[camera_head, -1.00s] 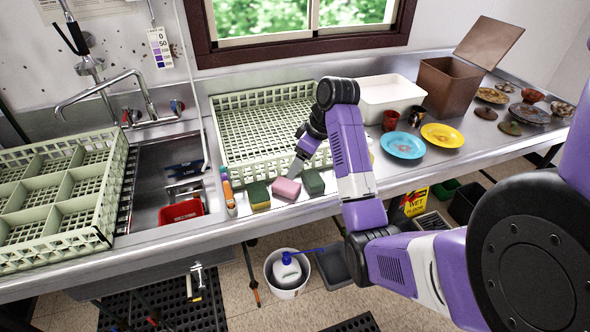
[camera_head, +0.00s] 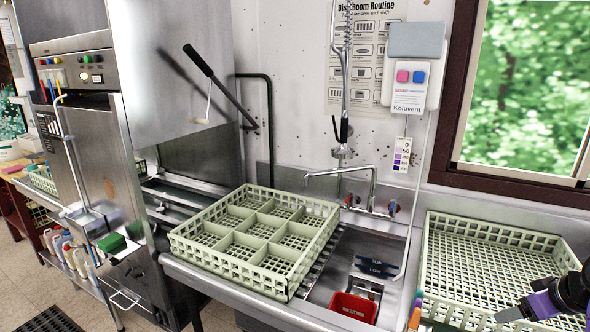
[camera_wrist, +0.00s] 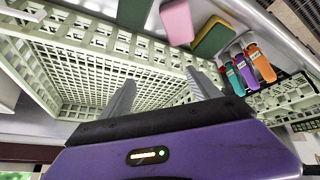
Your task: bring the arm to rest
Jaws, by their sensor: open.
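My gripper (camera_wrist: 160,98) is open in the wrist view, its two grey fingers apart with nothing between them. Behind the fingers is the flat green rack (camera_wrist: 150,72). In the head view a finger of my gripper and part of my wrist show at the lower right, over the near side of this flat rack (camera_head: 490,262). The rest of my arm is outside the head view.
A compartment rack (camera_head: 258,238) stands left of the sink, which holds a red container (camera_head: 354,307). A steel dish machine (camera_head: 110,170) stands farther left.

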